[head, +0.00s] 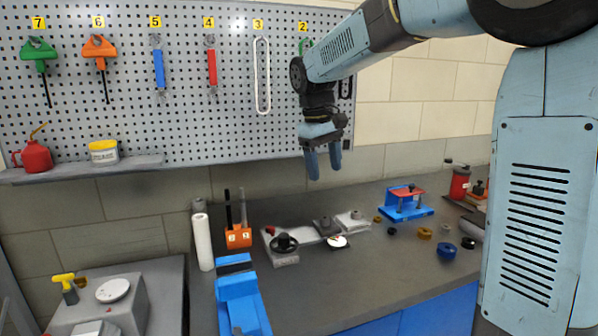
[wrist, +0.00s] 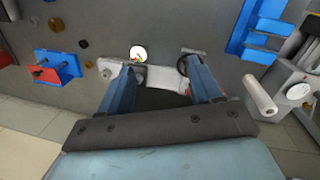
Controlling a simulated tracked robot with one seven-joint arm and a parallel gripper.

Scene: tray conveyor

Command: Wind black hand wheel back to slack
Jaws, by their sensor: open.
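The black hand wheel (head: 284,243) sits on the left end block of a small tray conveyor (head: 305,237) on the bench. In the wrist view the black hand wheel (wrist: 182,66) shows partly behind my right finger. A white round dial (head: 337,241) sits at the conveyor's front; the dial (wrist: 138,54) also shows in the wrist view, but I cannot read it. My gripper (head: 324,170) is open and empty, pointing down, high above the bench and apart from the wheel. In the wrist view my gripper (wrist: 161,74) has its fingers spread across the conveyor.
A blue vise (head: 240,298) and orange tool holder (head: 238,237) stand left of the conveyor, with a white roll (head: 202,241) beyond. A blue fixture (head: 405,202) and several loose rings lie right. A pegboard (head: 180,80) with tools is behind. The front bench is clear.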

